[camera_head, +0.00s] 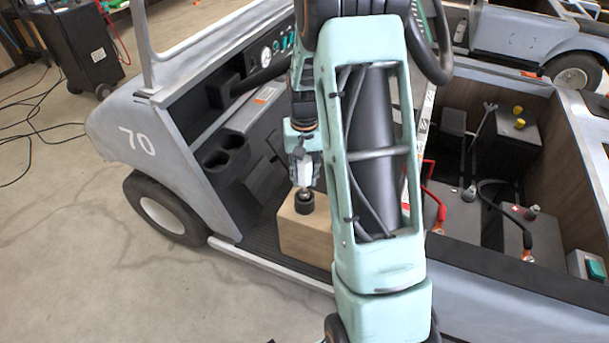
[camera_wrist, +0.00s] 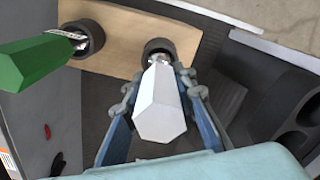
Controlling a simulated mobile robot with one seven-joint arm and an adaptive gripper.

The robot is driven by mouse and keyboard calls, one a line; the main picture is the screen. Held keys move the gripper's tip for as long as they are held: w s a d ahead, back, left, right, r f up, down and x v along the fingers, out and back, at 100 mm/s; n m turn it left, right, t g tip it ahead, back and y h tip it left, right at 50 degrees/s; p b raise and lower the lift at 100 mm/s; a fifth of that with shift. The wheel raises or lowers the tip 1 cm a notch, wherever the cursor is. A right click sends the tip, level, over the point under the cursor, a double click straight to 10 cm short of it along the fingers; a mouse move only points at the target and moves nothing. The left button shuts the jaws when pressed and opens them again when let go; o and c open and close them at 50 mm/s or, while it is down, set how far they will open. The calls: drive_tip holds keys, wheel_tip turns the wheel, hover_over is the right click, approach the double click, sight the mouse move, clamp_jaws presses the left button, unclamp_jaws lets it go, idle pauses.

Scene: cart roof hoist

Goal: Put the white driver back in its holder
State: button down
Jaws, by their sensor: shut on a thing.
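The white driver (camera_wrist: 160,105) has a faceted white handle and a short metal shank. My gripper (camera_wrist: 158,90) is shut on its handle, with one finger on each side. In the head view my gripper (camera_head: 303,160) points down above the wooden block, and the driver (camera_head: 301,174) looks roughly upright. The shank meets the black round holder (camera_wrist: 153,46) on the block, which also shows in the head view (camera_head: 304,205). The tip is hidden, and I cannot tell how deep it sits.
The wooden block (camera_head: 303,240) stands on the cart floor. A green driver (camera_wrist: 35,60) stands in a second black holder (camera_wrist: 92,38) to the left in the wrist view. Cup holders (camera_head: 225,160) and the steering wheel (camera_head: 432,45) are nearby. My arm hides part of the cart.

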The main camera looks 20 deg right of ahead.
sight(305, 159)
drive_tip(key=shift+f+b, duration=0.5)
drive_tip(key=shift+f, duration=0.4)
drive_tip(key=c, duration=1.5)
unclamp_jaws()
wheel_tip(305, 159, up, 12)
drive_tip(key=shift+f, duration=0.2)
drive_tip(key=shift+r, duration=0.25)
